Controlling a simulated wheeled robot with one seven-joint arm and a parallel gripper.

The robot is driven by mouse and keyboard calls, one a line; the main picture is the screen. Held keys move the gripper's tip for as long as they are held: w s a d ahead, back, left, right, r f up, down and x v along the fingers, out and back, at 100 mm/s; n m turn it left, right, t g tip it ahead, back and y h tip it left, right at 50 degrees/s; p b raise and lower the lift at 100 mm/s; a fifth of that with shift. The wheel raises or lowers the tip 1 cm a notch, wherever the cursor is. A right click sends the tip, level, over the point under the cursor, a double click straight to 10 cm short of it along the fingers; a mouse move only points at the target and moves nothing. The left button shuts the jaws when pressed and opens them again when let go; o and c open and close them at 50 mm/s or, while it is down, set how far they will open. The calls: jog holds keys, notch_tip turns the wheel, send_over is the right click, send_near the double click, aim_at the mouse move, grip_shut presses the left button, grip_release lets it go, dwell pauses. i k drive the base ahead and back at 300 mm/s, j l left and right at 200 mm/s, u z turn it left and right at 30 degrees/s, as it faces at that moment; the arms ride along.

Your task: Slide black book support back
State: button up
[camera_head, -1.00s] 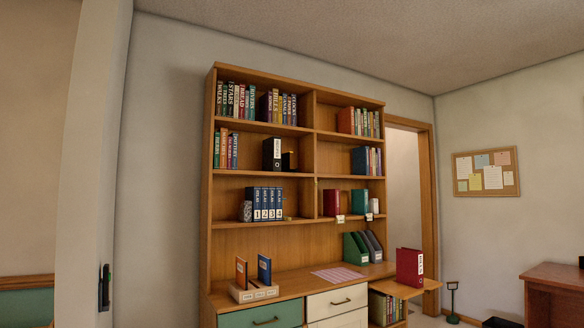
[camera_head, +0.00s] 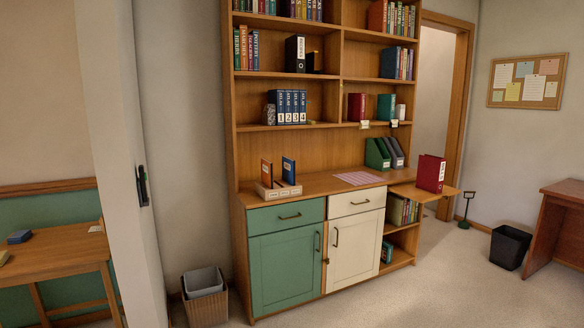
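A small black block-like piece (camera_head: 315,62), possibly the black book support, stands on an upper left shelf of the wooden bookcase (camera_head: 229,100). It is just right of a black binder (camera_head: 295,53) with a white label. It is small and dark, so I cannot tell its exact shape or whether it touches the binder. My gripper is not in view.
A green drawer and door (camera_head: 284,270) and a white cabinet door (camera_head: 354,250) are shut below the desk surface. A red binder (camera_head: 430,173) stands on a side leaf at right. A waste bin (camera_head: 205,297) stands left of the cabinet. Carpet in front is clear.

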aim_at(309, 57)
jog(key=i+u, duration=0.2)
jog(key=i, duration=1.35)
jog(key=i+j+z, duration=0.2)
jog(key=i, duration=0.35)
jog(key=i+z, duration=0.2)
jog(key=i, duration=0.35)
jog(key=i+j+z, duration=0.15)
jog(key=i+j, duration=0.15)
jog(key=i, duration=0.2)
